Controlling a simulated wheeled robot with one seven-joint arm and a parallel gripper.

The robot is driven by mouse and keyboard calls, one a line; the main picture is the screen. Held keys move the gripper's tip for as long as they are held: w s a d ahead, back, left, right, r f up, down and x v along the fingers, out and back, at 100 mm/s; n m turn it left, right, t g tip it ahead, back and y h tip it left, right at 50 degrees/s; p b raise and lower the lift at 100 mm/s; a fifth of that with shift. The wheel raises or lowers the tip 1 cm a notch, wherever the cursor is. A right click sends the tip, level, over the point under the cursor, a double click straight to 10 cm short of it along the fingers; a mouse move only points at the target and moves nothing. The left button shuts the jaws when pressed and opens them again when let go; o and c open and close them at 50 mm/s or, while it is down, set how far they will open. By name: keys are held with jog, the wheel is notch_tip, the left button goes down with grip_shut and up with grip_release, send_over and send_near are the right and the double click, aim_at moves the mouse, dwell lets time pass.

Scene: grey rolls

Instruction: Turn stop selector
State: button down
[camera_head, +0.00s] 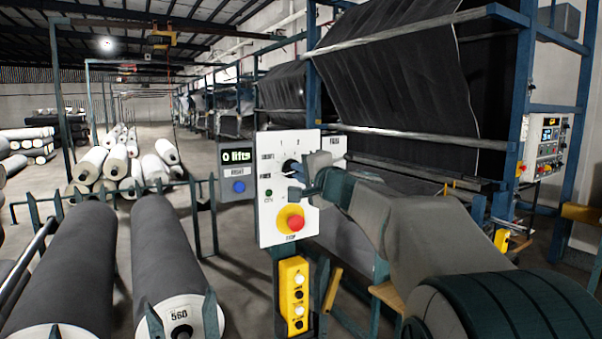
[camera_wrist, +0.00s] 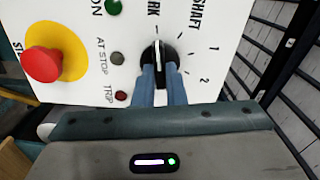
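The selector knob (camera_wrist: 159,52) is black with a white pointer bar, on a white control panel (camera_wrist: 210,20). In the wrist view its pointer stands nearly upright in the picture, between lettering ending in "RK" and "SHAFT"; numbers 1 and 2 are to the right. My gripper (camera_wrist: 160,72) has its two blue fingers on either side of the knob's grip with a narrow gap, and looks closed on it. In the head view the knob (camera_head: 290,167) shows partly, with my gripper (camera_head: 298,178) reaching it from the right. The fingertips' contact is partly hidden.
A red stop button (camera_wrist: 42,64) on a yellow disc is on the same panel, below the knob in the head view. A display box reading "0 lifts" (camera_head: 238,157) adjoins the panel. A yellow button box (camera_head: 293,290) hangs below. Grey rolls (camera_head: 165,250) lie left.

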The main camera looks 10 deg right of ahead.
jog(key=shift+m, duration=0.3)
jog(key=m, duration=1.5)
jog(key=shift+f+b, duration=0.1)
jog(key=shift+b, duration=0.3)
dwell(0.4)
jog(key=c, duration=1.5)
grip_release()
jog(key=shift+s, duration=0.1)
jog(key=b+v, duration=0.2)
jog(key=v, duration=1.1)
jog(key=shift+s+d, duration=0.1)
jog(key=shift+s, duration=0.2)
